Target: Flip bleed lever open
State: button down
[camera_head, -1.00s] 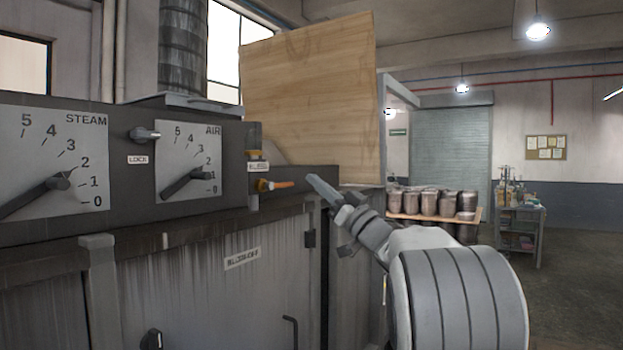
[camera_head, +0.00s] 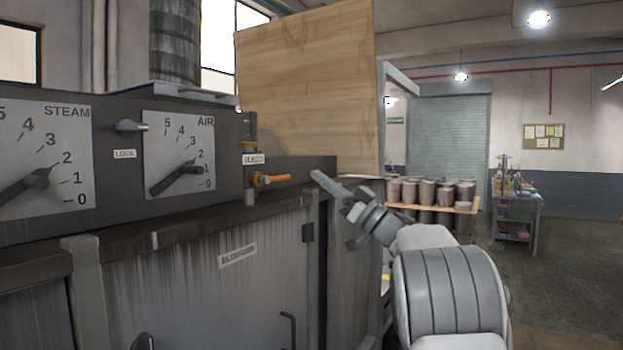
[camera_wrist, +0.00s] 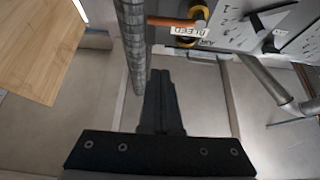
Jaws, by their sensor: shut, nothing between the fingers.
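The bleed lever (camera_head: 272,179) has an orange handle that points right, roughly level, from a brass fitting on the panel's right end, below a BLEED label (camera_head: 253,159). In the wrist view the lever (camera_wrist: 172,21) lies across the top, beside the BLEED label (camera_wrist: 187,31). My gripper (camera_head: 318,177) is to the right of the lever's tip in the head view, apart from it. In the wrist view my gripper (camera_wrist: 163,77) is shut and empty, its fingers together below the lever in the picture.
The grey machine panel carries a STEAM dial (camera_head: 48,155) and an AIR dial (camera_head: 180,155). A ribbed pipe (camera_wrist: 133,45) stands close left of my fingers in the wrist view. A wooden board (camera_head: 308,90) rises behind the panel. A table with several pots (camera_head: 432,192) stands farther back.

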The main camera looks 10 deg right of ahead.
notch_tip(320, 180, up, 5)
jog(key=p, duration=0.3)
send_over(286, 179)
jog(key=s+d, duration=0.1)
jog(key=s, duration=0.1)
jog(key=shift+w+f, duration=0.15)
jog(key=shift+f, duration=2.05)
